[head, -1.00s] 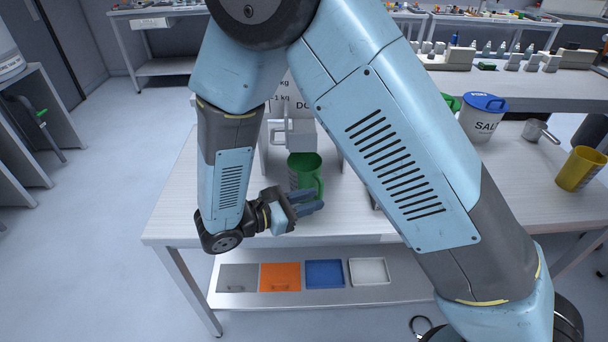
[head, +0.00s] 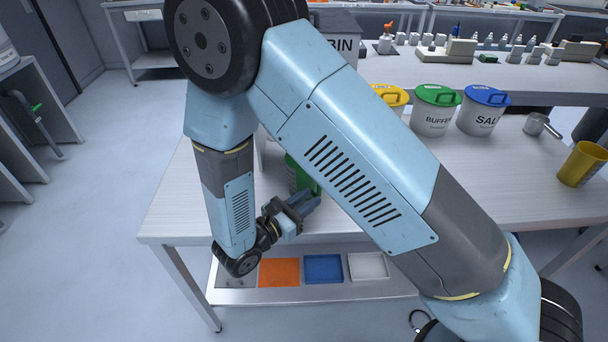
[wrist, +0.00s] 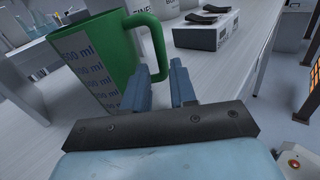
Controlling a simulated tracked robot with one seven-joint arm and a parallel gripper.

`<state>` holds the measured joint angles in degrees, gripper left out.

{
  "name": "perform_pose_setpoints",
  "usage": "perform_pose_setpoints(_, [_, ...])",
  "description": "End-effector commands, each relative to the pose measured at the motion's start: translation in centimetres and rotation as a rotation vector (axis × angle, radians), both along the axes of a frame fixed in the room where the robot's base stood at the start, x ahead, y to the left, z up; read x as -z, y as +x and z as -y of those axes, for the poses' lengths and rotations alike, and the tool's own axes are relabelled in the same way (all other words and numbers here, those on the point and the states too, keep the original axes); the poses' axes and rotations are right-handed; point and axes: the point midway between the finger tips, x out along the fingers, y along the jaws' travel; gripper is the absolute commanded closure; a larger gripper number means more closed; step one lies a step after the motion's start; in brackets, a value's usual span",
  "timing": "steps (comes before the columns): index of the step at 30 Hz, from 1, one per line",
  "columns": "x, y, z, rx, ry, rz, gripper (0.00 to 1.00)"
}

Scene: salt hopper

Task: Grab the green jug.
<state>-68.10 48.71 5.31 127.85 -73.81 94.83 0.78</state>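A yellow jug (head: 582,165) and a metal scoop (head: 540,125) are at the right. Lidded tubs, buffer (head: 435,118) and salt (head: 481,118), stand behind. Coloured trays (head: 323,269) are on the lower shelf. The table's left part (head: 175,200) is clear.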

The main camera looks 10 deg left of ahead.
Motion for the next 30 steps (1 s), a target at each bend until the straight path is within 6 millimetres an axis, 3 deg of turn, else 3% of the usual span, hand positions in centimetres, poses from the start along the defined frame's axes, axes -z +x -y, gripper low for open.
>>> perform_pose_setpoints(8, [-0.1,1.0,0.9,0.001,-0.001,0.001,0.74])
perform_pose_setpoints(18, [-0.4,4.3,3.4,0.002,0.000,0.001,0.74])
perform_pose_setpoints(26, [-0.4,4.6,3.6,0.001,0.001,0.001,0.74])
perform_pose_setpoints(30, [-0.4,4.6,3.6,0.001,0.001,0.001,0.87])
